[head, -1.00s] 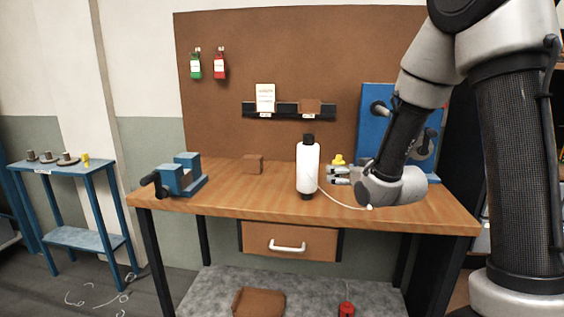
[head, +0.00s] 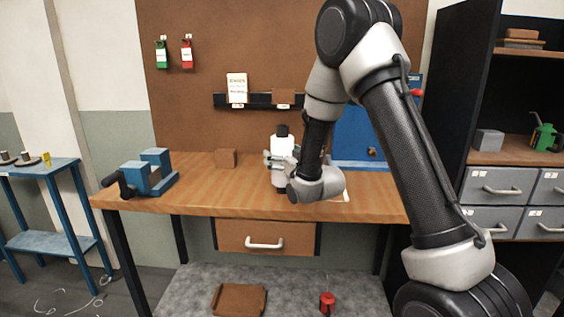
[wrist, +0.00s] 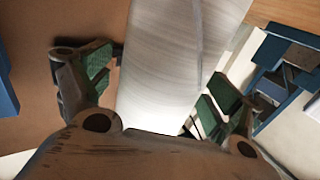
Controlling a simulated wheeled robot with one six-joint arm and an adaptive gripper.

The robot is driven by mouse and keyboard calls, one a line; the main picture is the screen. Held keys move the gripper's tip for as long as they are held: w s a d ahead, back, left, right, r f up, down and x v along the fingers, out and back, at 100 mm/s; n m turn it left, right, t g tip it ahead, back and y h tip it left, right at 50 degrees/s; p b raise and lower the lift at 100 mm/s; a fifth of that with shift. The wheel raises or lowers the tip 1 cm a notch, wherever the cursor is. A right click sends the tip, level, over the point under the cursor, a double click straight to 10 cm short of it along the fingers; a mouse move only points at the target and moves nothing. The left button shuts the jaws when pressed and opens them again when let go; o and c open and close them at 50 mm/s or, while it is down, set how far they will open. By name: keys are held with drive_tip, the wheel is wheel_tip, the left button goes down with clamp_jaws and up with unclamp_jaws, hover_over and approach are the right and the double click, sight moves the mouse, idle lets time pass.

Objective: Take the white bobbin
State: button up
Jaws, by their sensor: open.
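The white bobbin (head: 281,145) stands upright on the wooden workbench, with black ends at top and bottom. In the wrist view the bobbin's white body (wrist: 172,65) lies between the two green-padded fingers. My gripper (head: 270,160) is open around the bobbin at about its mid-height. Gaps show between the pads and the bobbin in the wrist view (wrist: 160,95), so it is not gripped. My arm hides part of the bobbin's right side.
A blue panel (head: 350,135) stands behind my arm. A drawer cabinet (head: 500,185) is at the right.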

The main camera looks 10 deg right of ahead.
sight(282, 126)
drive_tip(key=c, duration=1.5)
drive_tip(key=shift+o, duration=0.2)
wheel_tip(282, 126, up, 10)
drive_tip(key=shift+r, duration=0.1)
drive_tip(key=o, duration=0.6)
drive_tip(key=c, duration=1)
